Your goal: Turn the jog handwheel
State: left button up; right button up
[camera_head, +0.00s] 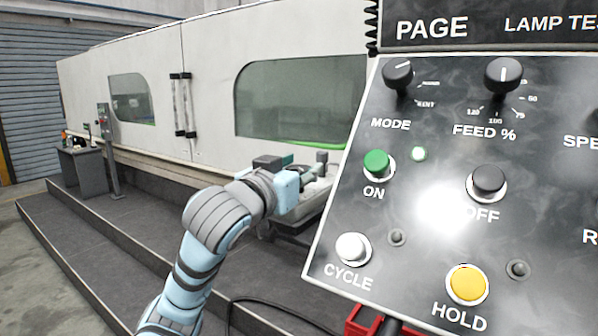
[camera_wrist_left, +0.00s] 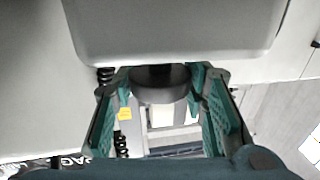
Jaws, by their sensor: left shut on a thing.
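The knob sits against a light grey box-like body (camera_wrist_left: 175,30). I cannot tell for sure that this knob is the jog handwheel; no handwheel label shows. My right gripper is not in view.
The panel carries a MODE knob (camera_head: 398,74), a FEED knob (camera_head: 503,75), a green ON button (camera_head: 377,163), a black OFF button (camera_head: 487,181), a white CYCLE button (camera_head: 353,248) and a yellow HOLD button (camera_head: 467,283). A large white machine (camera_head: 205,60) stands behind dark steps (camera_head: 120,225).

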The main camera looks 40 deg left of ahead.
pick_arm(q)
jog(key=shift+a+f+m+h+b, duration=0.1)
jog(key=shift+f+m+h+b, duration=0.15)
jog(key=shift+h+b, duration=0.3)
jog(key=m+h+b, duration=0.3)
jog(key=h+b, duration=0.1)
jog(key=shift+s+t, duration=0.1)
jog(key=shift+t, duration=0.2)
jog(key=shift+m+h, duration=0.45)
jog(key=shift+h, duration=0.4)
jog(key=shift+r+m+h+b, duration=0.1)
jog(key=shift+m+h+b, duration=0.3)
jog(key=shift+h, duration=0.3)
jog(key=m+g+h, duration=0.1)
jog(key=h, duration=0.1)
jog(key=shift+r+m+h, duration=0.15)
jog(key=shift+m+h, duration=0.15)
jog(key=shift+r+m+g+h+p, duration=0.1)
jog(key=shift+m+g+h+p, duration=0.3)
jog(key=shift+m+h, duration=0.5)
jog(key=shift+m+g+h+p, duration=0.4)
jog(key=shift+m+g+h, duration=0.45)
jog(key=shift+h, duration=0.65)
jog(key=shift+m, duration=0.25)
jog(key=shift+f, duration=0.2)
